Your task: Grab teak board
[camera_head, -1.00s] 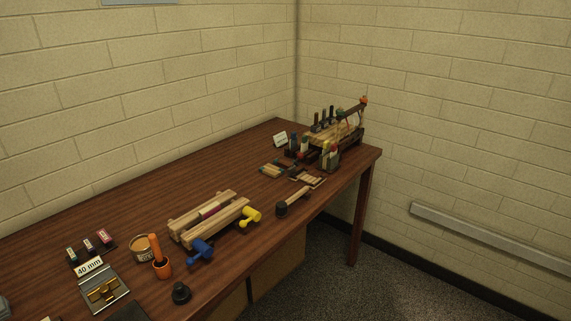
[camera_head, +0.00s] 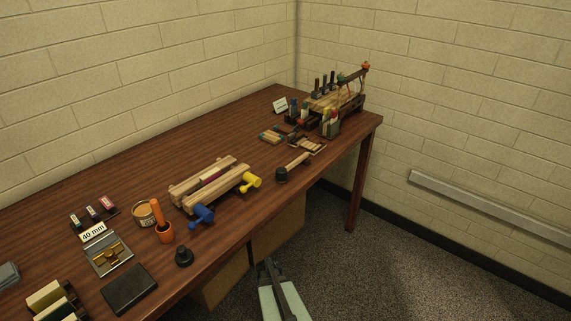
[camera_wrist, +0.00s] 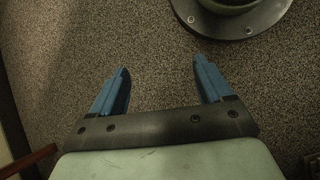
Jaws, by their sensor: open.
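I cannot tell for sure which thing is the teak board. Wooden blocks of pale and darker tone (camera_head: 45,295) stand in a dark holder at the near left end of the bench, cut off by the frame edge. My gripper (camera_wrist: 161,64) is open and empty, its two blue fingers wide apart above the speckled floor. In the head view only part of my arm end shows at the bottom, in front of the bench and below its top. No board is between the fingers.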

